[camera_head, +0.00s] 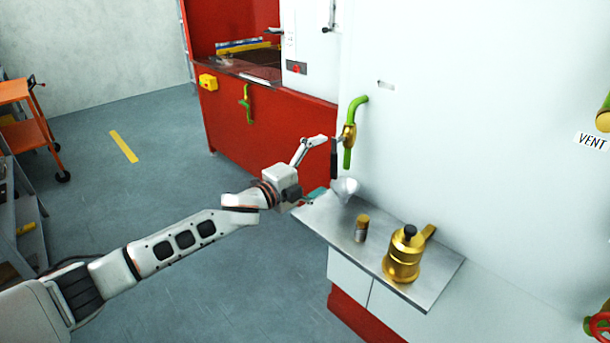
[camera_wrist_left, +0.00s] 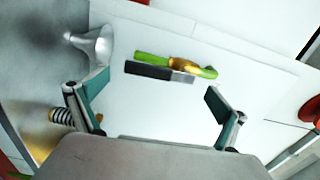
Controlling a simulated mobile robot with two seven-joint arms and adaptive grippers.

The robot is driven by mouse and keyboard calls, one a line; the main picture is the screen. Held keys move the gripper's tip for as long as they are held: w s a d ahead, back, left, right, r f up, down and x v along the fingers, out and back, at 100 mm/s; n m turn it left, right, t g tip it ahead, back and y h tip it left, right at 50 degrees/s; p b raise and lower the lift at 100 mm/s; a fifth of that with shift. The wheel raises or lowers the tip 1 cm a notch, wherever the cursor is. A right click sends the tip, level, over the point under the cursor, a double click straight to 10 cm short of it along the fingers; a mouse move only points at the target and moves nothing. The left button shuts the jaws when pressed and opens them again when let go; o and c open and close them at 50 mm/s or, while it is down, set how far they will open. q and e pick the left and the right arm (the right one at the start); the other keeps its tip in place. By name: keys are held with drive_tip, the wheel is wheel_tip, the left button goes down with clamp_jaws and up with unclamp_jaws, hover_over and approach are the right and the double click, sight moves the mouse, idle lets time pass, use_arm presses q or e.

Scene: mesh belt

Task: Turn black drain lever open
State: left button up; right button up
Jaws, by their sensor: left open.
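The drain valve is a brass body (camera_head: 349,132) on a green pipe (camera_head: 357,103) coming out of the white wall. Its black lever (camera_head: 333,160) hangs straight down, alongside the green outlet. In the left wrist view the black lever (camera_wrist_left: 150,71) lies parallel to the green pipe end (camera_wrist_left: 152,57), with the brass body (camera_wrist_left: 182,64) beside it. My left gripper (camera_head: 318,167) is open and empty, just left of the lever in the head view. In the left wrist view its spread fingers (camera_wrist_left: 156,92) frame the lever without visible contact. My right gripper is not in view.
A metal shelf (camera_head: 340,236) below the valve carries a funnel (camera_head: 345,188), a small gold-lidded jar (camera_head: 361,229) and a brass can (camera_head: 404,258). A red tank (camera_head: 275,130) with another green pipe (camera_head: 246,103) stands behind. An orange cart (camera_head: 20,130) is far left. The floor between is clear.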

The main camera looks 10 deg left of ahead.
use_arm(q)
drive_tip(key=v, duration=0.7)
drive_tip(key=shift+s, duration=0.1)
drive_tip(key=s+d+f+n+y, duration=0.1)
drive_tip(key=s+d+f+n, duration=0.2)
drive_tip(key=s+f+n, duration=0.55)
drive_tip(key=s+a+f+n+g+y, duration=0.2)
drive_tip(key=s+a+f+n, duration=0.3)
drive_tip(key=s+f, duration=0.8)
drive_tip(key=s+a+f+n+g+y, duration=0.1)
drive_tip(key=s+a+f+n+y, duration=0.3)
drive_tip(key=s+f, duration=0.9)
drive_tip(key=a+n, duration=0.1)
drive_tip(key=n, duration=0.1)
drive_tip(key=shift+n+g+y, duration=0.35)
drive_tip(key=shift+g+y, duration=0.05)
drive_tip(key=shift+a+f, duration=0.15)
